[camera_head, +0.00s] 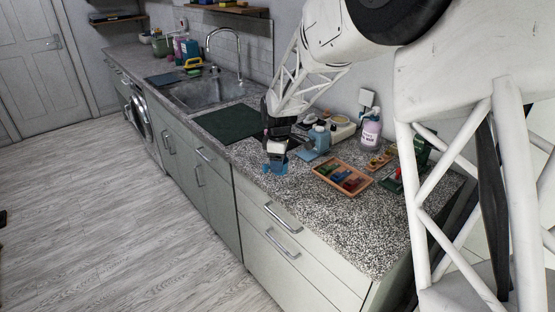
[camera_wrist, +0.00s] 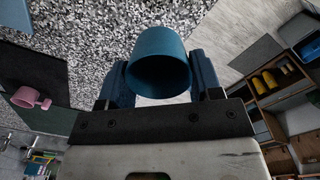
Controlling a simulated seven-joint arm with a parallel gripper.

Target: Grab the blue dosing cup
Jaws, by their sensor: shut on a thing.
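The blue dosing cup (camera_wrist: 158,52) sits between the two blue fingers of my gripper (camera_wrist: 158,82) in the wrist view, its open mouth facing the camera. The gripper is shut on its sides. In the head view my gripper (camera_head: 275,168) is over the front part of the speckled counter, pointing down. There the cup is hard to tell apart from the blue fingers. I cannot tell whether the cup touches the counter.
An orange tray (camera_head: 323,170) with coloured pieces lies right of my gripper. A light-blue container (camera_head: 319,138) and a labelled bottle (camera_head: 371,130) stand behind. A dark green mat (camera_head: 228,122) lies left, before the sink (camera_head: 205,93). A pink mug (camera_wrist: 28,97) shows in the wrist view.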

